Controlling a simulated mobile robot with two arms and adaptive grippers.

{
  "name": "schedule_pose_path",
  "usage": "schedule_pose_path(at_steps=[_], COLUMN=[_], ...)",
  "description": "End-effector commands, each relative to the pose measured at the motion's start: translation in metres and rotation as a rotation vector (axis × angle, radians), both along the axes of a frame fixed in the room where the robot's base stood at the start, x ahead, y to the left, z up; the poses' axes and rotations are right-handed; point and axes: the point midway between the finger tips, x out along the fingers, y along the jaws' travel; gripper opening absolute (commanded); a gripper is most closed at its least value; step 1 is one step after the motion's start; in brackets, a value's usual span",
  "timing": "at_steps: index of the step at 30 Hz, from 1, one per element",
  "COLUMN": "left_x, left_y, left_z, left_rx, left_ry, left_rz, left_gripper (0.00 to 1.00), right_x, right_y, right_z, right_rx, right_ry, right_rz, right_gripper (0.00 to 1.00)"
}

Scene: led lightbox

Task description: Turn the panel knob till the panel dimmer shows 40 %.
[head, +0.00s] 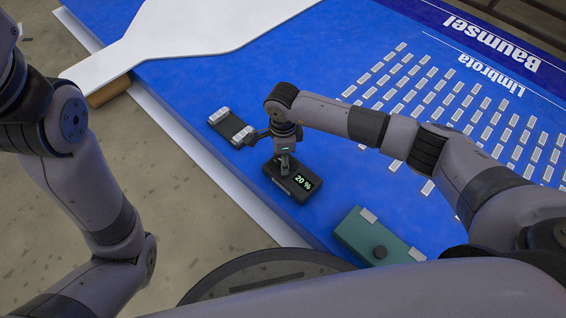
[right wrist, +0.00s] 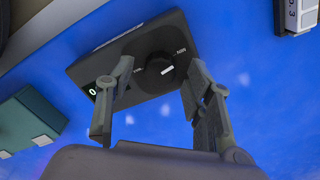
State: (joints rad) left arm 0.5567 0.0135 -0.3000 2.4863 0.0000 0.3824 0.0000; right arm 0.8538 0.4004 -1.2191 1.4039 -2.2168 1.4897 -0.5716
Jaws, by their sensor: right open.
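The black panel dimmer (head: 278,181) lies on the blue panel, and its green display (head: 304,182) reads 20 %. In the right wrist view, the dimmer (right wrist: 90,70) carries a round dark panel knob (right wrist: 158,73) with a white mark. My right gripper (head: 285,169) is over the dimmer and hides the knob in the head view. In the right wrist view, my right gripper (right wrist: 161,66) is open, with one finger on each side of the knob. I cannot tell whether the fingers touch it. My left arm shows at the left, but its gripper is out of view.
A dark block with white ends (head: 230,128) lies just beyond the dimmer to the left. A teal box with a dark knob (head: 347,236) lies nearer, to the right. Rows of small white pieces (head: 440,100) cover the blue panel (head: 235,75) at the right.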

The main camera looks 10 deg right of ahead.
Motion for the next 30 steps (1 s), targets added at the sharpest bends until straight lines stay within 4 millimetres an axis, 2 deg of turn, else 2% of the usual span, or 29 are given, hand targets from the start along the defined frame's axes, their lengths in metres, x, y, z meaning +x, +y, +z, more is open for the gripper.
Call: schedule_pose_path(at_steps=[3,13,30], left_x=[-0.0045,-0.0055,-0.0051], left_y=[-0.0003,-0.0005,-0.0007], left_z=[0.0001,0.0017,0.0013], left_rx=[0.001,0.001,0.002], left_ry=[-0.014,-0.016,-0.015], left_rz=[0.001,0.001,0.000], left_gripper=[0.40,0.40,0.40], right_x=[0.0000,0.0001,0.0001], right_y=[0.0003,0.0001,0.0000], right_z=[-0.0083,-0.0090,-0.0089], right_rx=[0.000,0.000,0.000], right_ry=[0.000,0.000,0.000], right_rz=[0.000,0.000,-0.001], right_gripper=[0.48,0.46,0.08])
